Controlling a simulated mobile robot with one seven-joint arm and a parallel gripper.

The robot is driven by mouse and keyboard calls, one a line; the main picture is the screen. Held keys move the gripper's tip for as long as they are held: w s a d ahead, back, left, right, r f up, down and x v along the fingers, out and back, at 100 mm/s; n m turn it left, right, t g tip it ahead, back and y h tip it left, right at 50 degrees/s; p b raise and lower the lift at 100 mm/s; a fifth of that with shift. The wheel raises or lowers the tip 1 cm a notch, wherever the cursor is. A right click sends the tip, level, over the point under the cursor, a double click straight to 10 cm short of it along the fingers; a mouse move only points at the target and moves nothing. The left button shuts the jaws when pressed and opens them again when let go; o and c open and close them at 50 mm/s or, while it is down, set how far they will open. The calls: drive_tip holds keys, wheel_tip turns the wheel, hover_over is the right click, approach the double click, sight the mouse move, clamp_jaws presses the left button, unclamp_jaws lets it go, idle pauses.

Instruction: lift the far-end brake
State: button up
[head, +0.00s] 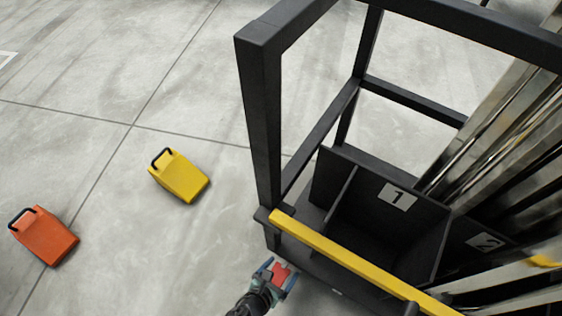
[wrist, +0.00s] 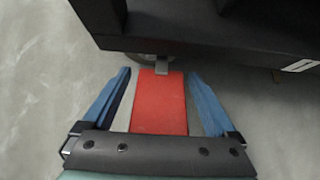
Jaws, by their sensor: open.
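The brake is a red pedal (wrist: 158,103) at the base of the black cart, next to a caster (wrist: 160,60). In the wrist view it lies between the two blue fingers of my gripper (wrist: 158,95), with a gap on each side. My gripper is open and does not hold the pedal. In the head view my gripper (head: 281,276) is low beside the cart's near left corner, with the red pedal (head: 283,273) showing between its fingers. Whether the gripper is under or level with the pedal, I cannot tell.
The black cart (head: 257,110) has a yellow bar (head: 350,258) across its near side, above my gripper. It holds compartments labelled 1 (head: 398,197) and 2 (head: 485,242), with long metal poles (head: 500,120).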

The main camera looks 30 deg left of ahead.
drive_tip(key=p+v, duration=0.8)
drive_tip(key=v, duration=0.5)
drive_tip(key=shift+p, duration=0.3)
